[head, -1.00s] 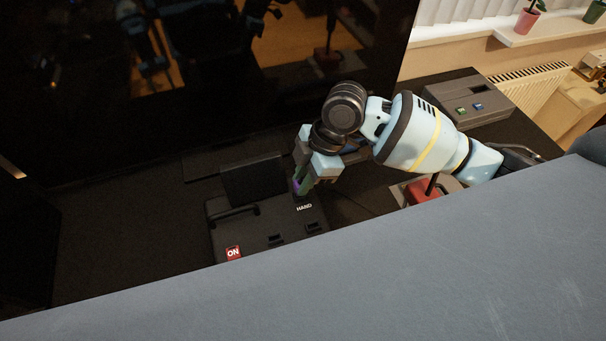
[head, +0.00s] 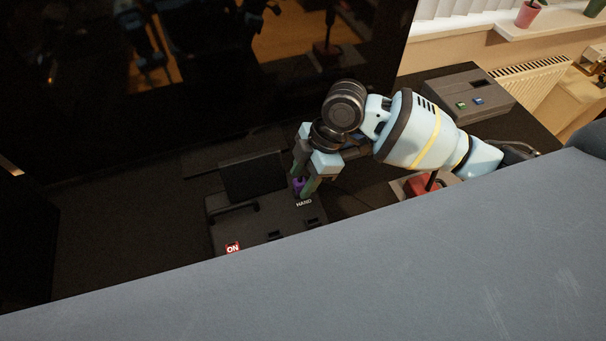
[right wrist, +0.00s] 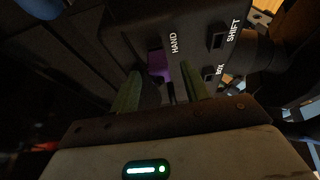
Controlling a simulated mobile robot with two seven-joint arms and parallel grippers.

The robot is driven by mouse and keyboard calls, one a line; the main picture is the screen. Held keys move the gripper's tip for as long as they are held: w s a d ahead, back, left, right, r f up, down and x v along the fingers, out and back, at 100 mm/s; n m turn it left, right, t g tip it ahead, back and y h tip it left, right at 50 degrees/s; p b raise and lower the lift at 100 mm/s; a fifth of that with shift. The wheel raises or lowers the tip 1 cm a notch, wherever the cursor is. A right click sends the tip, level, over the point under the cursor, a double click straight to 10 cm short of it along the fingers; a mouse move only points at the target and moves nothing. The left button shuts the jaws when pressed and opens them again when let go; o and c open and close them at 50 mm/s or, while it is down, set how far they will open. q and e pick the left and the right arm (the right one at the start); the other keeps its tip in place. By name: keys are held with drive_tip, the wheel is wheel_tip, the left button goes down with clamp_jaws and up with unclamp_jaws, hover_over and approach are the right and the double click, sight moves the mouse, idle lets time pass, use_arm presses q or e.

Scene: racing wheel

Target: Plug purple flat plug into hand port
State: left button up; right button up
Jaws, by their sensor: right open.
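The purple flat plug (head: 298,186) stands at the HAND port on the black box (head: 238,226), right beside the HAND label. In the right wrist view the purple plug (right wrist: 157,64) sits against the box face next to the word HAND. How deep it is seated I cannot tell. My right gripper (head: 304,183) is open, its green fingers spread around the plug close over the box. In the right wrist view the fingertips (right wrist: 162,85) are apart, with the plug between and just beyond them. My left gripper is not in view.
The box also has SHIFT and BOX ports and a red ON label (head: 233,247). A large dark screen stands behind. A grey box with green and blue buttons (head: 468,94) is at the back right. A red-topped device (head: 421,186) is under my right arm. A grey surface (head: 350,270) fills the foreground.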

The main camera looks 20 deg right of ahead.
drive_tip(key=v, duration=0.7)
drive_tip(key=shift+r, duration=0.35)
drive_tip(key=shift+d, duration=0.15)
idle(0.3)
